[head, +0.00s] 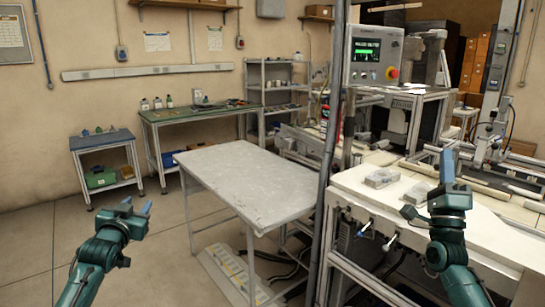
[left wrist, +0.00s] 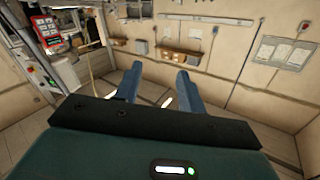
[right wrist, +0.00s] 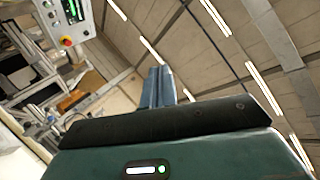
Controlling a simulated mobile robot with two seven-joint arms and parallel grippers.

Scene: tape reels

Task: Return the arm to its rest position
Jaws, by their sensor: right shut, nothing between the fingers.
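My left gripper (head: 138,204) is raised at the lower left of the head view, over the floor in front of the grey table. In the left wrist view its two blue fingers (left wrist: 159,72) stand apart with nothing between them. My right gripper (head: 447,166) points up at the right of the head view, in front of the white workbench. In the right wrist view its blue fingers (right wrist: 158,75) are together and empty. Both arms are apart from each other.
A bare grey table (head: 240,170) stands in the middle. The white workbench (head: 350,186) at right bears a few small grey pieces (head: 382,178). Open floor lies at left.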

